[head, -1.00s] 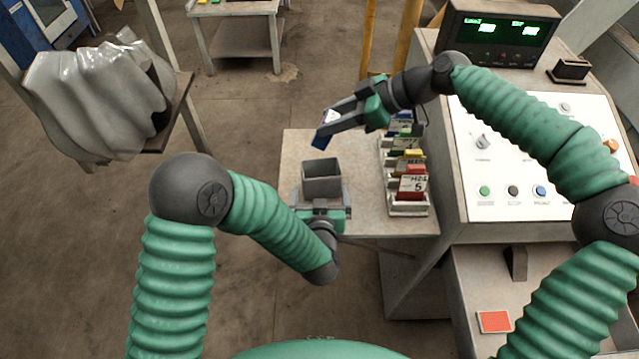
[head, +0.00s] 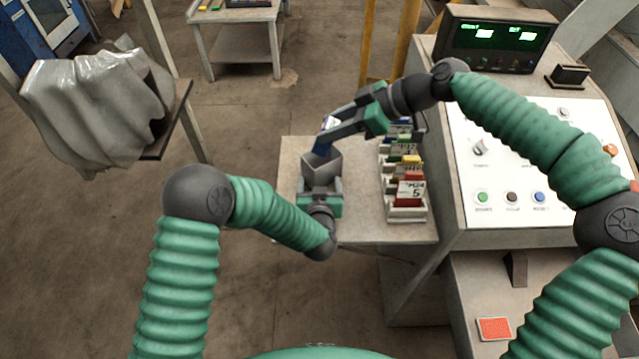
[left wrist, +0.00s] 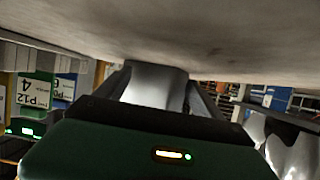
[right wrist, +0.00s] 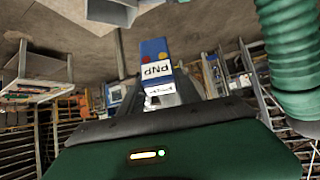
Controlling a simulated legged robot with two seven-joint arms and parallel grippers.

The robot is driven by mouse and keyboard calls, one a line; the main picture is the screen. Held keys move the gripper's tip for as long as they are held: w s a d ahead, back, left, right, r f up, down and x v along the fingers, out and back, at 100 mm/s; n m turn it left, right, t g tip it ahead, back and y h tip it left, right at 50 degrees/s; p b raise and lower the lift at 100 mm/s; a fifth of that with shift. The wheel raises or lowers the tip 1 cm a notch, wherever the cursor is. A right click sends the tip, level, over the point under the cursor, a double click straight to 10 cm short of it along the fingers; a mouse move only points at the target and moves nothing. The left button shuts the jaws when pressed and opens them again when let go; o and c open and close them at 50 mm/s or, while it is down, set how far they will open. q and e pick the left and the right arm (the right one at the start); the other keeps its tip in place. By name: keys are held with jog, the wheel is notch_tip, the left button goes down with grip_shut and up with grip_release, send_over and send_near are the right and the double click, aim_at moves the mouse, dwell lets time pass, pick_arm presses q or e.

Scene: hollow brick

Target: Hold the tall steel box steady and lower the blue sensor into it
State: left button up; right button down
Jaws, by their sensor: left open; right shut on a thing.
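The tall steel box (head: 318,172) stands on the small table, its open top facing up and turned at an angle. My left gripper (head: 321,184) is open, its fingers at the near side of the box; in the left wrist view the box (left wrist: 155,85) shows between the fingers. I cannot tell whether they touch it. My right gripper (head: 333,130) is shut on the blue sensor (head: 322,146). The sensor hangs tilted, its lower end at the box's opening; I cannot tell whether it is inside. The right wrist view shows the sensor's labelled face (right wrist: 155,55).
A rack of coloured cards (head: 405,190) stands on the table (head: 365,215) just right of the box. A control console (head: 530,170) with buttons stands further right. A grey draped sheet (head: 90,110) is at the far left.

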pick_arm(q)
jog(key=shift+a, duration=0.15)
grip_shut()
pick_arm(e)
jog(key=shift+a, duration=0.2)
jog(key=shift+d, duration=0.15)
pick_arm(q)
jog(key=c, duration=1.3)
grip_release()
jog(key=shift+c, duration=0.2)
jog(key=o, duration=0.5)
jog(key=shift+s, duration=0.1)
jog(key=b+v, duration=0.1)
jog(key=v, duration=1)
jog(key=shift+s+r, duration=0.1)
jog(key=shift+s, duration=0.3)
pick_arm(e)
jog(key=shift+f, duration=0.4)
